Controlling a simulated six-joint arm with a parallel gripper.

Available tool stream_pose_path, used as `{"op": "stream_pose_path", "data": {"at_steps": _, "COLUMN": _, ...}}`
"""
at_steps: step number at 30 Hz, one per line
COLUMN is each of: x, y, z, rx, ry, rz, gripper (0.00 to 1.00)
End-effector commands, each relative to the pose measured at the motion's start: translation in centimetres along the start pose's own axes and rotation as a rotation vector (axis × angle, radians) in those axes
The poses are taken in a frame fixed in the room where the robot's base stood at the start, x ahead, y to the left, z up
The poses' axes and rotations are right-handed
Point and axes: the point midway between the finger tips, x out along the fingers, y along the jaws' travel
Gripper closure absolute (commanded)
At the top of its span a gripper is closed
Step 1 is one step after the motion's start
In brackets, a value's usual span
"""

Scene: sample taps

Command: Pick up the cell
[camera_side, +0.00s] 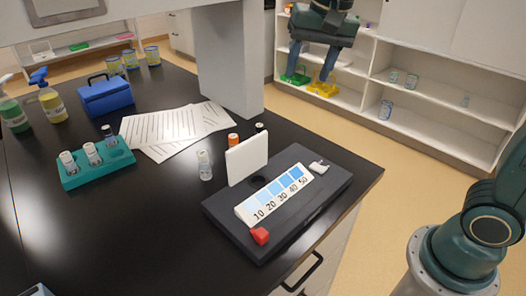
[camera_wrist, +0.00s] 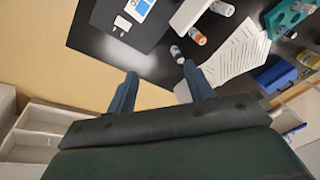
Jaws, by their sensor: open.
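A small clear vial with a pale cap (camera_side: 205,166), which looks like the cell, stands upright on the black bench, left of a white upright panel (camera_side: 247,158). In the wrist view the vial (camera_wrist: 222,8) is at the top edge. The panel stands by a dark block (camera_side: 285,215) with a round hole and a blue colour scale (camera_side: 275,193) marked 10 to 50. My gripper (camera_side: 309,72) is up beyond the bench's far edge, apart from the vial. In the wrist view its fingers (camera_wrist: 160,78) are spread with nothing between them.
An orange-capped bottle (camera_side: 233,141) and a dark-capped one (camera_side: 259,128) stand behind the panel. A teal rack (camera_side: 97,165) of vials, printed sheets (camera_side: 165,125) and a blue box (camera_side: 105,97) are left. A grey column (camera_side: 228,60) rises nearby.

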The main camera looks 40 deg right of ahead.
Motion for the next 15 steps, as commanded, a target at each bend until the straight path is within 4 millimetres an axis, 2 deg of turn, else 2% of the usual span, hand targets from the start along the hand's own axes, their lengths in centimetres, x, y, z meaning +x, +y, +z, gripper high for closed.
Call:
{"op": "stream_pose_path", "data": {"at_steps": 6, "x": 2.5, "y": -3.9, "z": -2.8, "rx": 0.159, "ry": -0.045, "rz": 0.045, "gripper": 0.48}}
{"op": "stream_pose_path", "data": {"at_steps": 15, "x": 7.1, "y": -8.6, "z": -5.8, "rx": 0.379, "ry": -0.089, "rz": 0.116, "gripper": 0.48}}
